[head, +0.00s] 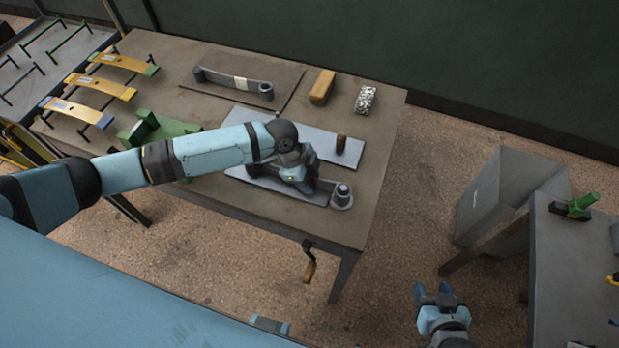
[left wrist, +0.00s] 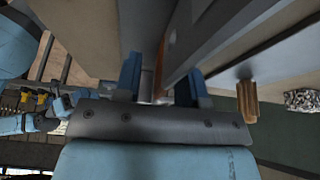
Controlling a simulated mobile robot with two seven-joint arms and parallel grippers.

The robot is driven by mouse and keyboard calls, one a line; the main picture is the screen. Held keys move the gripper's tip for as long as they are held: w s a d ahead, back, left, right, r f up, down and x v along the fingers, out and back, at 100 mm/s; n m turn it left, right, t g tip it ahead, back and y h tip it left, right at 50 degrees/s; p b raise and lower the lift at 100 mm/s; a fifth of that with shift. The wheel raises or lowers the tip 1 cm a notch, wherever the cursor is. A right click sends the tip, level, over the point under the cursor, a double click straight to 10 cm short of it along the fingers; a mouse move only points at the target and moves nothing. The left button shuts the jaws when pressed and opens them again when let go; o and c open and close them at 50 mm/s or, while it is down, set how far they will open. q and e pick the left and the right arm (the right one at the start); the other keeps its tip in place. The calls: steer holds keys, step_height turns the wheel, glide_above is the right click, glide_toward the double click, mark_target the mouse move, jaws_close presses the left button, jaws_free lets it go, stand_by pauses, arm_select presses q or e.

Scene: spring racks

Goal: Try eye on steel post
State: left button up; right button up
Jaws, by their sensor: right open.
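A grey test bar (head: 318,199) lies along the near side of the table, with a round end at its right. A short steel post (head: 342,190) stands at that end; I cannot tell whether an eye is around it. My left gripper (head: 305,186) is low over the bar, pointing down. In the left wrist view its blue fingers (left wrist: 160,82) are apart with a grey bar close by; whether they grip it is unclear. My right gripper (head: 434,289) is open and empty, right of the table.
Yellow springs (head: 100,87) sit on a rack at left. A grey bin (head: 500,195) stands right.

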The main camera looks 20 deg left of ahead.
arm_select(q)
steer(key=b+v, duration=0.1)
steer(key=v, duration=1.2)
steer(key=shift+r, duration=0.25)
steer(key=s+d+f+n+t+h, duration=0.1)
steer(key=s+d+n, duration=0.2)
steer(key=s, duration=0.2)
steer(key=s+d+f+n+t, duration=0.1)
steer(key=s+d+n+t, duration=0.15)
steer(key=s, duration=0.25)
steer(key=s+a+n+y, duration=0.5)
steer(key=s+a+n, duration=0.5)
steer(key=s+a, duration=0.3)
steer(key=w+d+f+t+h, duration=0.1)
steer(key=w+d+f+t, duration=0.1)
steer(key=f, duration=0.4)
steer(key=w+d+f+t+h+p, duration=0.1)
steer(key=w+d+f+t, duration=0.2)
steer(key=d+f+t, duration=0.2)
steer(key=shift+w+f+m+h, duration=0.35)
steer(key=shift+f+m+h, duration=0.1)
steer(key=shift+f, duration=0.5)
